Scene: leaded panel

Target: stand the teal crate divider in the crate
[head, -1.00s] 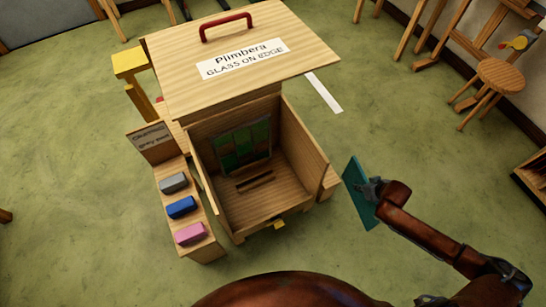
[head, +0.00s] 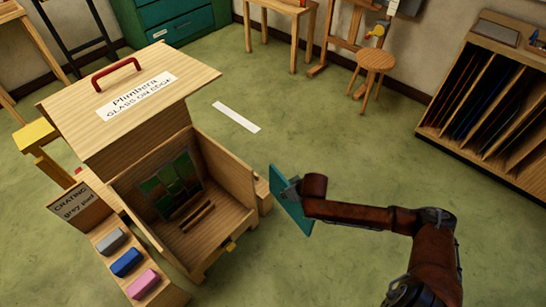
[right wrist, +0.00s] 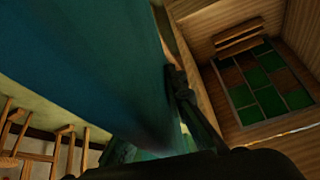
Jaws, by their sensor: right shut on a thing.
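The teal crate divider (head: 290,203) is a flat panel held upright and a little tilted, to the right of the crate in the head view. My right gripper (head: 293,190) is shut on it. In the right wrist view the divider (right wrist: 90,65) fills the left and middle, close to the camera, with the right gripper (right wrist: 175,120) at its edge. The open wooden crate (head: 240,223) has a green leaded panel (head: 170,185) against its back wall and slotted strips on its floor. The panel (right wrist: 265,90) also shows in the right wrist view. My left gripper is not in view.
The crate's lid (head: 130,90), with a red handle, is raised behind it. A side shelf left of the crate holds grey (head: 111,241), blue (head: 126,262) and pink (head: 143,283) blocks beside a sign (head: 75,203). Open green floor lies to the right, with a stool (head: 375,62) and rack (head: 490,90) beyond.

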